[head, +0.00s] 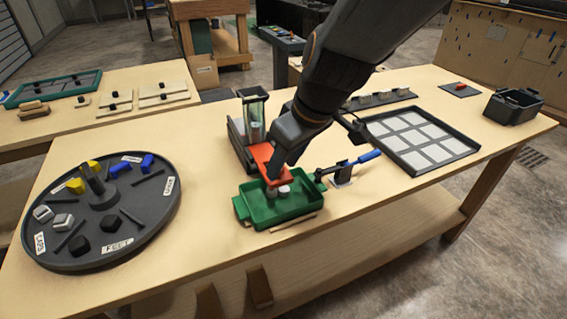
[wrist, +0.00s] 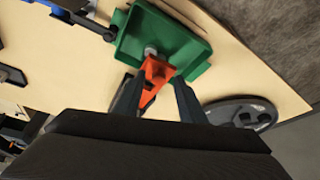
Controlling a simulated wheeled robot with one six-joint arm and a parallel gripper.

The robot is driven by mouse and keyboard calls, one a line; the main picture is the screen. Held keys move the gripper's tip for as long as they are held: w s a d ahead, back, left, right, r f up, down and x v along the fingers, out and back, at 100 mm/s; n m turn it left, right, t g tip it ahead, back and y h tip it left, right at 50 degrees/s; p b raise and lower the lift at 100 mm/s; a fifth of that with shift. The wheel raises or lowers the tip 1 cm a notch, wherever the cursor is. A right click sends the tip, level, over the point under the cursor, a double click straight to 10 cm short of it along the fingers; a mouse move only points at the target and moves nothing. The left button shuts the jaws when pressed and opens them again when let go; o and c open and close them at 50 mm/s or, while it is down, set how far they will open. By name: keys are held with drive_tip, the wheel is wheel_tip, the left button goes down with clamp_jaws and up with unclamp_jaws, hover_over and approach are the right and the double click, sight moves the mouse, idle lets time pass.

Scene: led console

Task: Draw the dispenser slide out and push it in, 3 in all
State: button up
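The dispenser has a clear upright tube (head: 254,118) on a dark body (head: 237,147). Its orange slide (head: 267,162) sticks out at the front, over the rear edge of the green tray (head: 243,210). My gripper (head: 277,168) is low at the slide, its fingers partly hidden in the head view. In the wrist view the two fingers (wrist: 158,82) are spread apart, with the orange slide (wrist: 155,70) between them and a gap beside the right finger.
A blue-handled lever clamp (head: 360,159) stands right of the tray. A dark round turntable (head: 150,215) with labelled sections is at the left. A grid panel (head: 460,145) and a black bin (head: 513,106) are at the right. Bare table lies between turntable and tray.

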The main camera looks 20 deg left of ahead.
drive_tip(key=v, duration=0.7)
idle(0.6)
